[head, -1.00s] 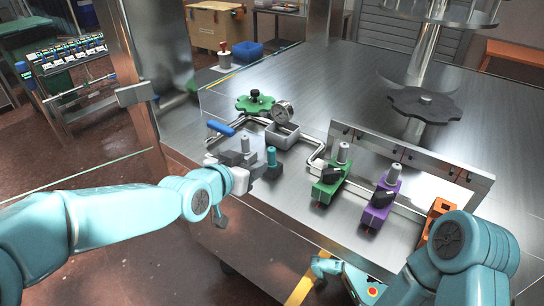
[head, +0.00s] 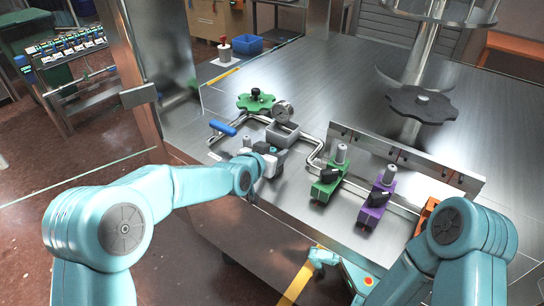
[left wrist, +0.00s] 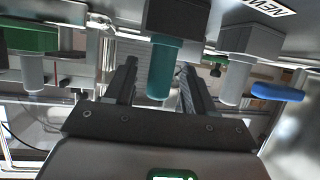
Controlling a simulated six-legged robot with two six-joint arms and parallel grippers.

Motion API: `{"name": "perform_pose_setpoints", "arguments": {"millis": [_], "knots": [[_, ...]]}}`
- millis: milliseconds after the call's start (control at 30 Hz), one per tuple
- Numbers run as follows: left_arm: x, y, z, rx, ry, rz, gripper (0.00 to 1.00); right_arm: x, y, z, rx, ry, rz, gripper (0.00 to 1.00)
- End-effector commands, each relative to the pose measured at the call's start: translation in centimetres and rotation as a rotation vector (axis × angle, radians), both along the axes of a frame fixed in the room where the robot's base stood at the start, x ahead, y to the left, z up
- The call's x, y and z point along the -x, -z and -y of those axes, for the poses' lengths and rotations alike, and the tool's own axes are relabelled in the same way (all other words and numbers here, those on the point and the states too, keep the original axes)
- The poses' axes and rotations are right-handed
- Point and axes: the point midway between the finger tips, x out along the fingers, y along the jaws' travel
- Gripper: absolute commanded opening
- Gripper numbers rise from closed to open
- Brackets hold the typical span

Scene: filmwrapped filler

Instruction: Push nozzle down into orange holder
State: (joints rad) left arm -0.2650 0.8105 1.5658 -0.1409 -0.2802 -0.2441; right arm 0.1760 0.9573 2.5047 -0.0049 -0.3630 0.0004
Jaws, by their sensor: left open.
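The orange holder (head: 426,214) is at the right of the bench in the head view, mostly hidden behind my right arm. A teal nozzle (left wrist: 160,70) shows in the left wrist view, with a dark block at one end. My left gripper (left wrist: 158,72) is open, with its two dark fingers on either side of the teal nozzle; I cannot tell whether they touch it. In the head view the left gripper (head: 266,164) is at the grey fittings and covers most of the teal nozzle.
A green holder (head: 325,188) and a purple holder (head: 373,210), each with a grey nozzle, stand along a bent pipe. A green handwheel (head: 254,103), a gauge (head: 283,111) and a blue handle (head: 222,128) are farther back.

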Motion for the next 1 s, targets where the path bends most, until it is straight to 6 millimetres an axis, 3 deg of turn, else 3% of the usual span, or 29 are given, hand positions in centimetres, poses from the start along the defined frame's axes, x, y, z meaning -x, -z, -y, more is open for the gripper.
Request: {"name": "perform_pose_setpoints", "arguments": {"millis": [67,233,500,633,767,1000], "knots": [[0.0,0.0,0.0,0.000,0.000,0.000,0.54,0.0,0.0,0.0,0.000,0.000,0.000,0.54],[0.0,0.0,0.0,0.000,0.000,0.000,0.00,0.0,0.0,0.0,0.000,0.000,0.000,0.54],[0.0,-0.1,0.0,-0.001,0.000,0.000,0.00,0.0,0.0,0.0,0.000,0.000,0.000,0.54],[0.0,-1.4,-0.2,0.000,-0.001,0.002,0.00,0.0,-0.6,0.0,0.000,0.000,0.000,0.54],[0.0,-4.6,-0.6,0.001,-0.003,0.005,0.00,0.0,-1.9,0.0,0.000,0.000,0.000,0.54],[0.3,-12.5,-1.5,0.001,-0.005,0.005,0.00,0.0,-5.1,0.0,0.000,0.000,0.000,0.54]]}}
